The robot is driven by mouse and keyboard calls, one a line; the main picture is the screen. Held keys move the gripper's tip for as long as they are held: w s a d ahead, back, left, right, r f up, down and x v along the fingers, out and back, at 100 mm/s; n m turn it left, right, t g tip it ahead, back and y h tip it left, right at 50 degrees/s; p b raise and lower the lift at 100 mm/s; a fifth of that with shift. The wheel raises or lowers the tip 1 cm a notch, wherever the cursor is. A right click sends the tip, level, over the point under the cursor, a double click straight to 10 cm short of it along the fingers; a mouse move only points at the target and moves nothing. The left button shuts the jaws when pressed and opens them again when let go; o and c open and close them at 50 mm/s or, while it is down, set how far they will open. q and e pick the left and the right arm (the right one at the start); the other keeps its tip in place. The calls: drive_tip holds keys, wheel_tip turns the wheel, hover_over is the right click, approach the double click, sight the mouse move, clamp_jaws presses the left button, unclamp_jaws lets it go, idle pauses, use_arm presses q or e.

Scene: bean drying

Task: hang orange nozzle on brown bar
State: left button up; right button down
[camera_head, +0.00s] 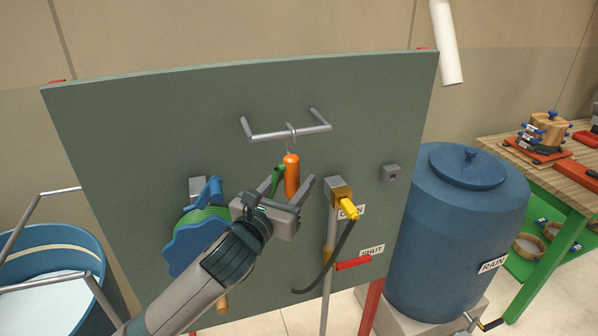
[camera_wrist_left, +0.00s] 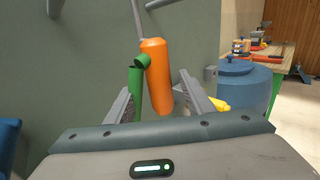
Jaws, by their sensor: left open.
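The orange nozzle (camera_head: 292,172) hangs upright in front of the green board, below a small hook (camera_head: 291,130) on a grey metal bar (camera_head: 268,136). The bar looks grey, not brown. The nozzle has a green side piece (camera_head: 278,178); it also shows in the left wrist view (camera_wrist_left: 158,75), centred ahead of the gripper. My left gripper (camera_head: 279,189) is open, with its fingers at the nozzle's lower part, one to each side in the left wrist view (camera_wrist_left: 156,88). Contact cannot be told. My right gripper is not in view.
A blue reel with green hose (camera_head: 200,229) is on the board at left. A blue rain barrel (camera_head: 450,240) and a wooden table (camera_head: 563,176) are further right.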

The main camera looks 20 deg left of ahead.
use_arm(q)
drive_tip(key=shift+w+d+p, duration=0.15)
drive_tip(key=shift+w+p, duration=0.05)
drive_tip(key=shift+w, duration=0.75)
drive_tip(key=shift+w+d+p, duration=0.1)
drive_tip(key=shift+w+p, duration=0.05)
drive_tip(key=shift+w, duration=0.75)
drive_tip(key=c, duration=1.2)
